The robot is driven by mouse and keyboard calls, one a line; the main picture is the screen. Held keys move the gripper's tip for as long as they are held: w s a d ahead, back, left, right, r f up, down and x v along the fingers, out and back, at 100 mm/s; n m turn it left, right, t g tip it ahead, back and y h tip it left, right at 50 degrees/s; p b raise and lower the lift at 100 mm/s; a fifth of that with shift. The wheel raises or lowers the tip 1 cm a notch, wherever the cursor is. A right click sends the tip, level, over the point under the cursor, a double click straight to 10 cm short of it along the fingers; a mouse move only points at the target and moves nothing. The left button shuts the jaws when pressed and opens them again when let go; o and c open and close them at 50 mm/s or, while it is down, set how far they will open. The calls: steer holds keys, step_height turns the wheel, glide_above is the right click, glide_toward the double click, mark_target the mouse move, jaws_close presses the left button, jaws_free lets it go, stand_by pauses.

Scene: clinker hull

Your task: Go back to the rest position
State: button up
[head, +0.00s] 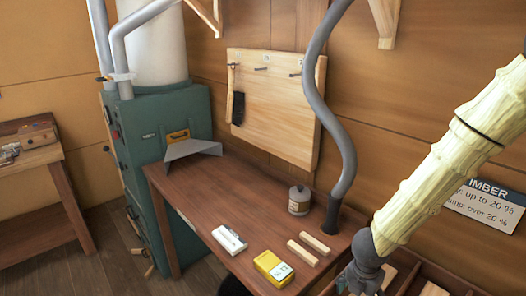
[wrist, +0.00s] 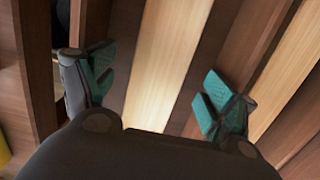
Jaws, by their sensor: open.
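My gripper (wrist: 155,85) is open in the wrist view, with its teal-padded fingers spread apart and nothing held between them. Beyond the fingers a pale wood strip (wrist: 168,45) lies between dark wooden dividers. I cannot tell how far the fingertips are from it. In the head view my gripper (head: 357,284) is at the bottom edge, to the right of the bench, over or beside the divided wooden tray (head: 462,277). Its fingertips are mostly cut off there.
A grey hose (head: 342,130) rises at the bench's back right. A green machine (head: 160,140) stands left.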

steer(key=shift+w+d+f, duration=0.1)
steer(key=shift+f, duration=0.7)
steer(key=shift+r, duration=0.1)
